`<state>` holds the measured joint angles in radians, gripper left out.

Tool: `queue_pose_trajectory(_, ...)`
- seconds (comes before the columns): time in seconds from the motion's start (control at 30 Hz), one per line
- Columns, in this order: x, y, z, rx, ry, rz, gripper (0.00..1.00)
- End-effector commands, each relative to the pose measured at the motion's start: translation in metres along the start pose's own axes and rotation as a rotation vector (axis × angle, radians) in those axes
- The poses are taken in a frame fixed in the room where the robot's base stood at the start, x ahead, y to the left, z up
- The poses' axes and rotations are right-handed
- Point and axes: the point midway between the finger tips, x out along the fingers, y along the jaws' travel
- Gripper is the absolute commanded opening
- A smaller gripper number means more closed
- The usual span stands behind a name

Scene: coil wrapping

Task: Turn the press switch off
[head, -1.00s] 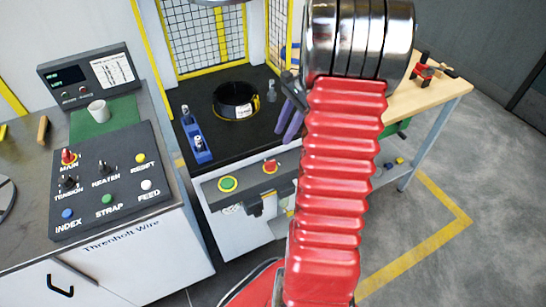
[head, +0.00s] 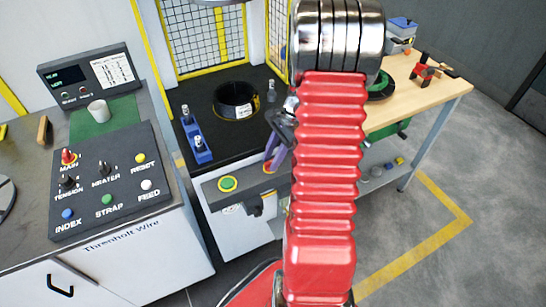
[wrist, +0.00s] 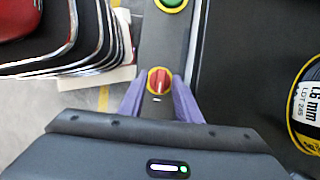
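The press switch (wrist: 159,81) is a red knob on a yellow disc, set in the grey front panel of the press. In the head view the switch (head: 267,167) is partly hidden by my gripper. My gripper (head: 273,153) has two purple fingers that point down toward the panel. In the wrist view the fingers of my gripper (wrist: 156,84) are spread, one on each side of the switch, with nothing held between them. I cannot tell how high the fingertips are above the panel.
A green button (head: 228,184) is left of the switch on the same panel. A black coil (head: 236,101) and a blue tool holder (head: 197,142) are on the black press bed. A control console (head: 105,180) stands left; a wooden workbench (head: 425,95) stands right.

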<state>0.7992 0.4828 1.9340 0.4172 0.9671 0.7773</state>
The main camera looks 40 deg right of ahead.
Motion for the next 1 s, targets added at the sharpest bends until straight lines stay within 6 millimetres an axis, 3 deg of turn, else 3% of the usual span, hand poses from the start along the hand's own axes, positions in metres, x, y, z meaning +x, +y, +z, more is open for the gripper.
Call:
queue_pose_trajectory(0.13, -0.0002, 0.0000, 0.0000, 0.000, 0.000, 0.000, 0.30)
queue_pose_trajectory(0.57, -0.0003, 0.0001, 0.0001, 0.000, 0.000, 0.001, 0.00)
queue_pose_trajectory(0.73, -0.0024, -0.0019, -0.0059, 0.001, 0.000, 0.001, 0.00)
queue_pose_trajectory(1.0, 0.0002, -0.0003, 0.0008, -0.023, 0.001, 0.012, 0.00)
